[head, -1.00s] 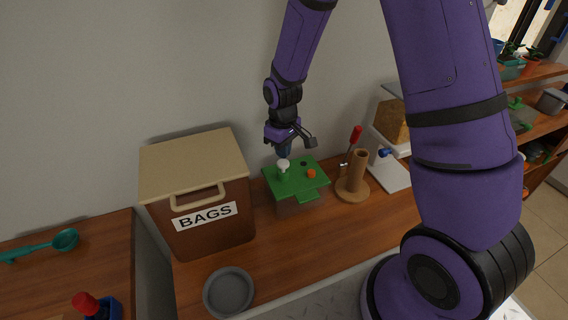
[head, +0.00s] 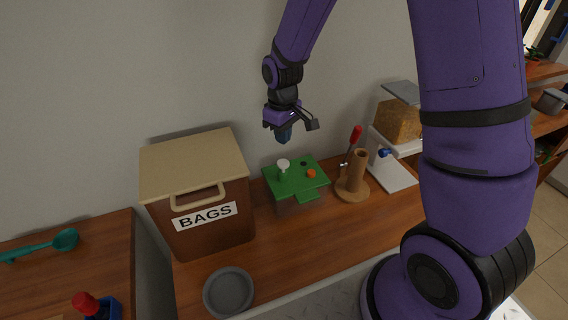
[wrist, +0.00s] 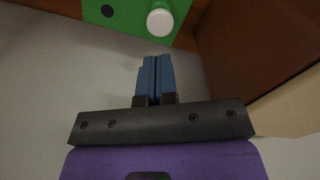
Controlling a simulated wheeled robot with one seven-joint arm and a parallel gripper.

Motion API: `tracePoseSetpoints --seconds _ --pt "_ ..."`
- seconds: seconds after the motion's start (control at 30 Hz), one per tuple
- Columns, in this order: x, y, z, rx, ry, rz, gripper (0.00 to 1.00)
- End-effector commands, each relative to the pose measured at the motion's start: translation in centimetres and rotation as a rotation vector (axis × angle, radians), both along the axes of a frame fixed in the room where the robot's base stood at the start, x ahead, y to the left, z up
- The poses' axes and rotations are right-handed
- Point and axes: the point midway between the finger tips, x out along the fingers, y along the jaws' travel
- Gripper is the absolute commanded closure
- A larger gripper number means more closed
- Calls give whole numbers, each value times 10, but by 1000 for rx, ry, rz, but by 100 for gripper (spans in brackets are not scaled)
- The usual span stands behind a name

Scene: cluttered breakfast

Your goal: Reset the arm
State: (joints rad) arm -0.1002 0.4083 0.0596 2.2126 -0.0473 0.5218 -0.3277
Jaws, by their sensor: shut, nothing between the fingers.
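My gripper (head: 284,136) hangs from my purple arm, fingers pointing down, in the air above the green-topped box (head: 309,184). In the wrist view its blue fingers (wrist: 156,78) are together with nothing between them. The green top carries a white knob (head: 283,164), an orange piece (head: 311,173) and a dark hole. The knob also shows in the wrist view (wrist: 160,21), beyond the fingertips and apart from them.
A brown bin labelled BAGS (head: 206,226) with a beige lid stands left of the green-topped box. A wooden holder (head: 356,172) and a grain dispenser (head: 398,122) stand to the right. A grey bowl (head: 228,292) is in front. The wall is close behind my gripper.

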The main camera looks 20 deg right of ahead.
Motion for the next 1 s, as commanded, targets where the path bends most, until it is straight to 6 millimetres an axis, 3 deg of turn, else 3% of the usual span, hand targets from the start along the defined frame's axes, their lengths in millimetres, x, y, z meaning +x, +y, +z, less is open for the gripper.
tracePoseSetpoints --seconds 0.17,0.67,0.77,1.0 --pt "0 0 9 1 -1 0 100" --pt "-1 -1 12 0 -2 -2 100" --pt "-4 -3 24 0 -17 -15 100" --pt "-28 -18 91 3 -93 -96 100"
